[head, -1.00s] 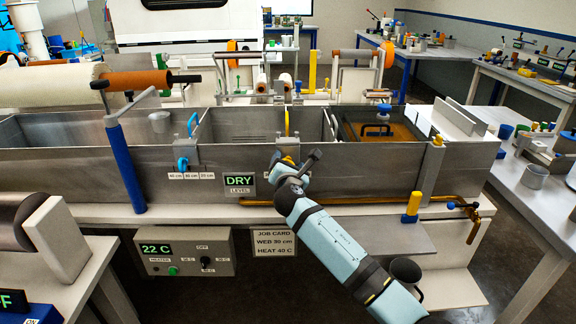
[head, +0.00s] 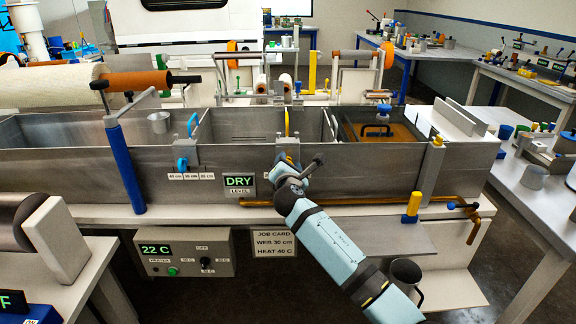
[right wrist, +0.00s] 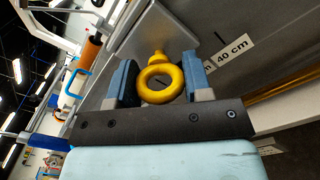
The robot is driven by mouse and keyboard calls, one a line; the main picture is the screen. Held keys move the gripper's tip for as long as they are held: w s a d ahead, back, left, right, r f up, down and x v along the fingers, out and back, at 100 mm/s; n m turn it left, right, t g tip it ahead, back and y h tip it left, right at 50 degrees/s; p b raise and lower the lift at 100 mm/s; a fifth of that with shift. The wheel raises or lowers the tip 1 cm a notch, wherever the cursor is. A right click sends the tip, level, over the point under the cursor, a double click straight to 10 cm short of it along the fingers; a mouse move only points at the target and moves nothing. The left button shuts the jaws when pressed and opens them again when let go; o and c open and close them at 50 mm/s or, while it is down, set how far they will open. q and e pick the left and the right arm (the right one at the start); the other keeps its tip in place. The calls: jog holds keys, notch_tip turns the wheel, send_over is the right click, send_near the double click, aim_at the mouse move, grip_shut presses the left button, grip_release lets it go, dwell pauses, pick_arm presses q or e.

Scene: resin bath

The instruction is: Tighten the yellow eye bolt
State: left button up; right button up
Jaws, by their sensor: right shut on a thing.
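The yellow eye bolt (right wrist: 160,80) shows in the right wrist view, its ring between the two blue finger pads of my right gripper (right wrist: 160,85). The gripper is shut on the ring. Behind it is a grey metal plate at the tank wall, beside a "40 cm" label (right wrist: 233,50). In the head view my right gripper (head: 287,162) is at the front wall of the long metal bath (head: 345,175), below the yellow handle (head: 287,122). The eye bolt is mostly hidden by the gripper there. My left gripper is out of view.
A yellow-brown pipe (head: 350,200) runs along the bath's front, near my right arm. A DRY level display (head: 239,185) is left of the gripper. A blue post (head: 125,165) stands further left. A dark mug (head: 405,272) stands beside my right forearm, below.

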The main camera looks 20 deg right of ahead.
jog(key=m+b, duration=0.1)
jog(key=m, duration=0.3)
jog(key=shift+f, duration=0.1)
jog(key=m+b, duration=0.1)
jog(key=m, duration=0.2)
jog(key=shift+m, duration=0.3)
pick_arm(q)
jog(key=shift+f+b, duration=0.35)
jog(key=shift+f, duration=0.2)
pick_arm(e)
jog(key=shift+m, duration=1.1)
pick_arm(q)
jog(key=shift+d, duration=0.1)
pick_arm(e)
jog(key=o, duration=0.9)
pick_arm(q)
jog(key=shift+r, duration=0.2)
pick_arm(e)
jog(key=shift+s+a, duration=0.1)
